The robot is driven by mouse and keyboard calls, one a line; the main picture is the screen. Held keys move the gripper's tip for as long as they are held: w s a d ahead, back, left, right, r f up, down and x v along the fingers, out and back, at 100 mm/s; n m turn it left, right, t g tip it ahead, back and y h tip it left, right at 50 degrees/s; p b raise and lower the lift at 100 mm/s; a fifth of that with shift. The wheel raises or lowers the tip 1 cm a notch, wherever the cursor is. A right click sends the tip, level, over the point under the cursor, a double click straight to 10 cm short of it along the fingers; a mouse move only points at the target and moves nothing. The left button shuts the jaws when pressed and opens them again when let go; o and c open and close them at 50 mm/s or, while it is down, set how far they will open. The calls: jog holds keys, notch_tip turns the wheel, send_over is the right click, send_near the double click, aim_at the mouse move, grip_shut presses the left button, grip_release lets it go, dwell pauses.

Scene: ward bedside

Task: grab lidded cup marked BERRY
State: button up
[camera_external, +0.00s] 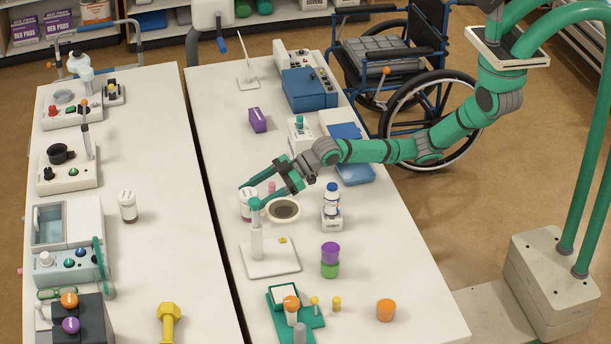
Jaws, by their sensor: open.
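My gripper (248,195) is open over the right-hand table, with its two green fingers reaching to the left. A white cup-like container (247,211) with a dark marking stands right at the fingertips, partly covered by them. I cannot tell whether the fingers are around it or only above it. A similar white container (128,208) with a dark label stands on the left-hand table. The lettering on both is too small to read, so I cannot tell which is marked BERRY.
A round dish (284,210), a white post on a base (270,262) and a bottle (331,192) on a white block stand close to my gripper. A purple and green stack (330,261) is nearer the front. A narrow gap separates the tables.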

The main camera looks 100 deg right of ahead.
jog(key=shift+x, duration=1.15)
jog(key=c, duration=1.3)
jog(key=shift+r, duration=0.15)
